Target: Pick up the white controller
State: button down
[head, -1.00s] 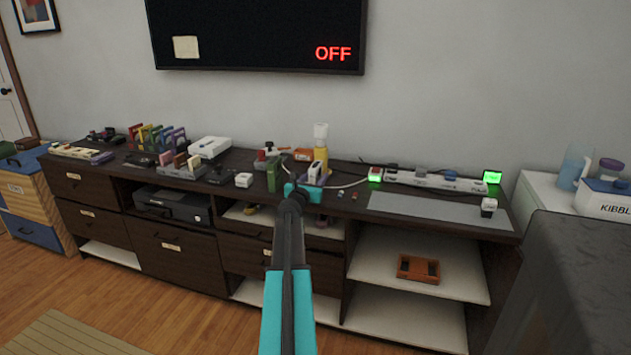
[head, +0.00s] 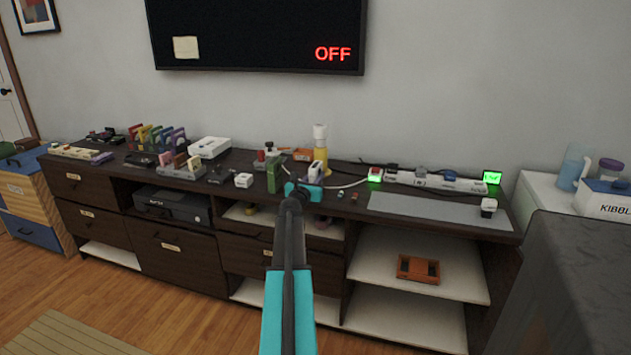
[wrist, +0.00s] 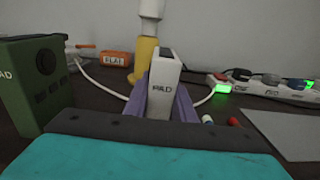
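In the head view the controller (head: 315,171) shows just beyond the teal end of my gripper (head: 303,189), on the dark console top.
A green pad (wrist: 35,85) stands close on the left. A yellow and white bottle-like thing (wrist: 145,50) is right behind the controller.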

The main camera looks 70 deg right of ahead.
aim_at(316, 165)
jog(key=shift+r, duration=0.1)
jog(key=shift+r, duration=0.5)
notch_tip(316, 165, up, 3)
jog(key=shift+f+p, duration=0.1)
jog(key=shift+p, duration=0.6)
jog(key=s+a+r, duration=0.1)
jog(key=s+a, duration=0.9)
jog(key=s, duration=0.2)
jog(key=shift+a+p, duration=0.25)
jog(key=shift+p, duration=0.05)
